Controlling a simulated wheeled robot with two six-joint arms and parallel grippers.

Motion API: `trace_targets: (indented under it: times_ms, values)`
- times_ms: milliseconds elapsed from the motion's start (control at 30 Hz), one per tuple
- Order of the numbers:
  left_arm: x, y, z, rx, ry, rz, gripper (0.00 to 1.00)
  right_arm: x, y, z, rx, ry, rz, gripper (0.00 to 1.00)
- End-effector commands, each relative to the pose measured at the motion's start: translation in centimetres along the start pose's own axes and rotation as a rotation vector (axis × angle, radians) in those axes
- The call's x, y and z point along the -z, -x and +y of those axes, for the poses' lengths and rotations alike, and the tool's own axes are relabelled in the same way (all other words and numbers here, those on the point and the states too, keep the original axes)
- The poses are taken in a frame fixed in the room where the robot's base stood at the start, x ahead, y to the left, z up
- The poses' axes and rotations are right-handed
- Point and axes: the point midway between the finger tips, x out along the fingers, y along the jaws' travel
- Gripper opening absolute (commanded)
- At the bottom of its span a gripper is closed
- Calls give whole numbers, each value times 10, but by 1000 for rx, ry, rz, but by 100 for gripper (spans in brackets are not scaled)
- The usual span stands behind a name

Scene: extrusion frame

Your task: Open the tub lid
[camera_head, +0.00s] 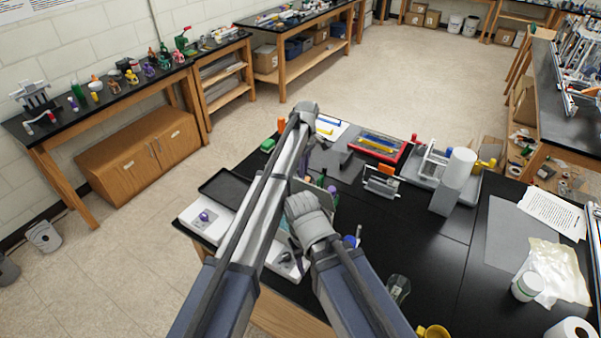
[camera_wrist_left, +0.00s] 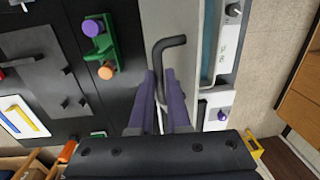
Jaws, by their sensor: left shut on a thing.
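In the left wrist view, my left gripper (camera_wrist_left: 161,84) has its two purple fingers close together around a dark bent rod handle (camera_wrist_left: 170,42). The handle lies over a pale grey panel (camera_wrist_left: 184,14) that looks like the tub lid.
A dark tray (camera_head: 220,188) lies to the left of my arm on the black table (camera_head: 415,237). A green piece with purple and orange knobs (camera_wrist_left: 104,42) is close to my left gripper.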

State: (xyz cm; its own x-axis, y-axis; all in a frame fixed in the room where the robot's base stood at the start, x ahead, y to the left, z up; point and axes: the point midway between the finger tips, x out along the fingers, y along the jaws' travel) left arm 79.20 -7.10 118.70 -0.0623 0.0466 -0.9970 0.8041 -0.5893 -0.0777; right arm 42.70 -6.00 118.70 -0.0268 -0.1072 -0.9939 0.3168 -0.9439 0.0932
Motion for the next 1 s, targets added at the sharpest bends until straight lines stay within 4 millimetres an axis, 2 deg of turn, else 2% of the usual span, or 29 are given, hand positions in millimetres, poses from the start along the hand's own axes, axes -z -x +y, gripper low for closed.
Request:
trace_targets:
  times_ms: [633, 667, 700, 900, 1000]
  values:
    - [-1, 0, 4, -2, 1, -2, 0, 0, 0, 0, 0, -1, 0, 50]
    - [-1, 0, 3, -2, 1, -2, 16, 0, 0, 0, 0, -1, 0, 50]
    - [-1, 0, 3, -2, 1, -2, 20, 0, 0, 0, 0, -1, 0, 50]
    - [0, 1, 3, -1, 1, -1, 43, 0, 0, 0, 0, -1, 0, 50]
    - [0, 1, 3, 0, 1, -1, 45, 0, 0, 0, 0, -1, 0, 50]
